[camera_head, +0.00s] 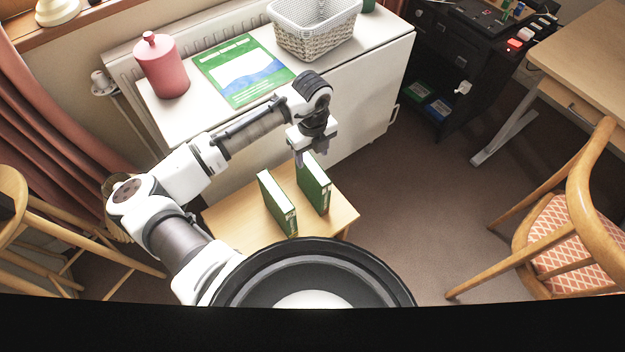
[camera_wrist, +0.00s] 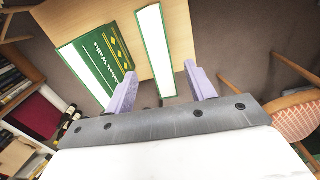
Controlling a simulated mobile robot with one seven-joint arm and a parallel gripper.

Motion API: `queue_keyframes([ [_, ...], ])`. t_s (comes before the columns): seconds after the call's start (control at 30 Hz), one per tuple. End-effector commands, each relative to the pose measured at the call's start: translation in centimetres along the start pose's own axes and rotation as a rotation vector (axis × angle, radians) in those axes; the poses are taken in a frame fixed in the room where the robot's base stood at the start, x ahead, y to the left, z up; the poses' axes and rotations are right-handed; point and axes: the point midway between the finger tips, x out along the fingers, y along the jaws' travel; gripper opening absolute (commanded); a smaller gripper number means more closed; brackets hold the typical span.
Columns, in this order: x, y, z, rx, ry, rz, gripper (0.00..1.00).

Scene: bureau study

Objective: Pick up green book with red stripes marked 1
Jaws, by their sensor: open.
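Two green books stand upright, a gap apart, on a small wooden table: a left book (camera_head: 277,203) and a right book (camera_head: 314,185). I cannot make out red stripes or a mark 1 on either. In the wrist view, the left book (camera_wrist: 103,58) shows a green cover with gold patterning and white lettering ending in "Walks". The right book (camera_wrist: 156,50) shows its long white page edge between thin green covers. My gripper (camera_head: 312,153) is open and empty, over the far end of the right book. In the wrist view its fingers (camera_wrist: 163,82) lie either side of that book's line.
A white cabinet (camera_head: 375,95) behind the table bears a pink canister (camera_head: 161,66), a flat green book (camera_head: 243,70) and a woven basket (camera_head: 316,38). Wooden chairs stand left (camera_head: 20,210) and right (camera_head: 560,235). Open floor (camera_head: 420,210) lies right of the table.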

Motion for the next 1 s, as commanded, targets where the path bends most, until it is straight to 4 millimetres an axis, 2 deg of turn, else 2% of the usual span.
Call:
queue_keyframes([
  [0.1,1.5,0.0,0.0,-0.002,0.001,0.000,0.55],
  [0.33,3.1,0.0,-0.1,-0.001,0.001,0.000,0.55],
  [0.6,6.9,-0.1,-0.2,-0.001,0.001,-0.001,0.55],
  [0.87,7.5,-0.1,-0.1,0.000,-0.001,-0.002,0.55],
  [0.9,7.5,-0.1,-0.1,0.000,-0.001,-0.002,0.53],
  [1.0,7.5,-0.1,-0.1,0.000,-0.001,-0.002,0.40],
])
